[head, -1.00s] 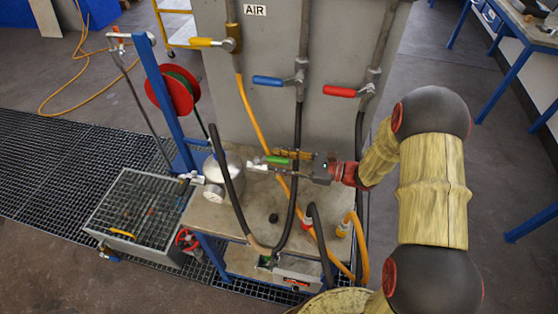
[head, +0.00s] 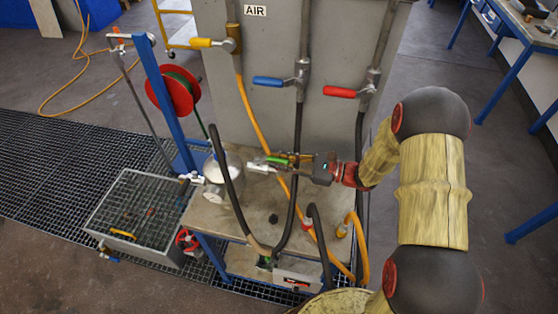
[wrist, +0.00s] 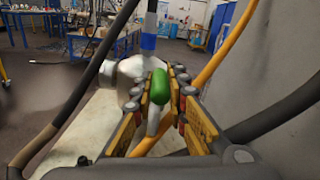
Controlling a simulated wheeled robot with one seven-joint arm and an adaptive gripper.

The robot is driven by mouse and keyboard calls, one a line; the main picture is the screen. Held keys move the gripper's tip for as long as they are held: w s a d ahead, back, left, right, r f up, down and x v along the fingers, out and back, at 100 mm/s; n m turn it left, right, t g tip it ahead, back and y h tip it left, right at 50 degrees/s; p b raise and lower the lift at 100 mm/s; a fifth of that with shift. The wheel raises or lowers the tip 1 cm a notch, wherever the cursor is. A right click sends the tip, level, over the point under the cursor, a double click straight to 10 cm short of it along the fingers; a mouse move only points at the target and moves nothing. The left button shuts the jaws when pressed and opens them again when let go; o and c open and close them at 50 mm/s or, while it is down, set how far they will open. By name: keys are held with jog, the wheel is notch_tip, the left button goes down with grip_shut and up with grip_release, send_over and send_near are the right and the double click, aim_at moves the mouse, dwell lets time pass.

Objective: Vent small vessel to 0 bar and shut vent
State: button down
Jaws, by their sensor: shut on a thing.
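The small vessel (head: 230,172) is a silver, rounded body on the worktop, left of my gripper in the head view. A round pale gauge (head: 213,172) faces out at its left side; its reading is too small to tell. A green handle (head: 277,160) sits on the fitting reaching right from the vessel. My gripper (head: 286,161) comes in from the right and is shut on the green handle. In the wrist view the green handle (wrist: 159,87) lies between the padded fingertips, with the silver vessel (wrist: 124,78) just beyond. The fingers hide part of the fitting.
Dark hoses (head: 298,180) and an orange hose (head: 259,118) hang close around my gripper. Yellow, blue and red valve levers (head: 270,82) sit on the grey panel behind. A grated tank (head: 130,215) stands at lower left. The worktop (head: 258,203) is partly bare.

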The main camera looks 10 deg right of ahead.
jog(key=shift+w, duration=0.1)
dwell(0.3)
jog(key=shift+w+d+n+g+y, duration=0.1)
jog(key=shift+w+n+g+y, duration=0.25)
jog(key=shift+n+g, duration=0.6)
jog(key=shift+w+d+n+g+y, duration=0.1)
jog(key=shift+w+n+g, duration=0.45)
jog(key=shift+g, duration=0.75)
jog(key=shift+w+d+n+g+y, duration=0.1)
jog(key=shift+w+n+g+y, duration=0.25)
jog(key=shift+n+g, duration=0.65)
jog(key=c, duration=1.8)
grip_release()
jog(key=shift+c, duration=0.2)
jog(key=shift+o, duration=0.5)
jog(key=d, duration=1.2)
jog(key=shift+w, duration=0.1)
